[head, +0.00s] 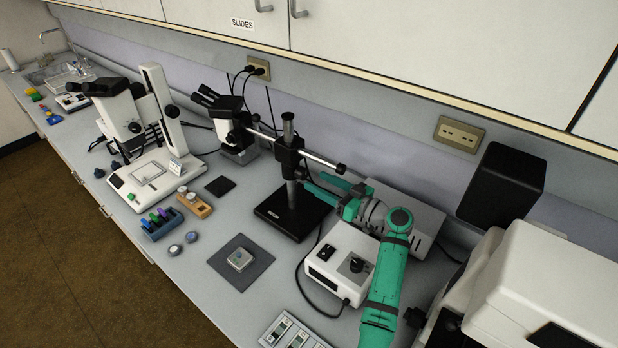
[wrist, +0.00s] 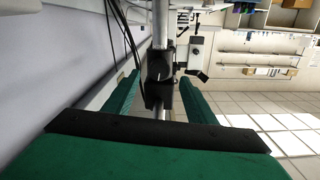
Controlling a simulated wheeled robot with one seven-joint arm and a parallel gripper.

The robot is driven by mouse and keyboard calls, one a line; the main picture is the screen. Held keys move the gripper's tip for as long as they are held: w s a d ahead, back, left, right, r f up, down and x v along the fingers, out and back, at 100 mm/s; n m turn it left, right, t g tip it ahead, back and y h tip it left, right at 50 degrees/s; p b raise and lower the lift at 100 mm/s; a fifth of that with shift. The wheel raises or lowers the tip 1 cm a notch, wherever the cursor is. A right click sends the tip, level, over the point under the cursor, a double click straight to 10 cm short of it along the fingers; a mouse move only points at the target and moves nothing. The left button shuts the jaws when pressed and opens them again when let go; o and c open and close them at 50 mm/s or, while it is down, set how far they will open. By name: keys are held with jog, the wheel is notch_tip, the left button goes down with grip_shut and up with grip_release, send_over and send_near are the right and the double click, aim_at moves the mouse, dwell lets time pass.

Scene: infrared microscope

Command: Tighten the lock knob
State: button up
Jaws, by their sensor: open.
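The boom-stand microscope (head: 231,122) has an upright post on a black base (head: 275,213). A black clamp (head: 289,152) joins the post to a horizontal silver bar (head: 320,159). The lock knob cannot be told apart clearly from the dark clamp parts. My gripper (head: 314,183) is right of the post, below the bar, with its green fingers reaching left. In the wrist view the fingers are apart, and black clamp parts (wrist: 159,68) on a silver rod show between them, farther ahead. No contact is visible.
A white control box (head: 341,262) with a black dial stands below my arm. Black cables (wrist: 118,35) hang left of the clamp in the wrist view. The wall is close behind the stand.

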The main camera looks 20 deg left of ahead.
aim_at(305, 176)
jog(key=x, duration=0.4)
jog(key=shift+w+a, duration=0.15)
jog(key=shift+w, duration=0.1)
jog(key=shift+a, duration=0.35)
jog(key=c, duration=0.8)
jog(key=shift+c, duration=1.2)
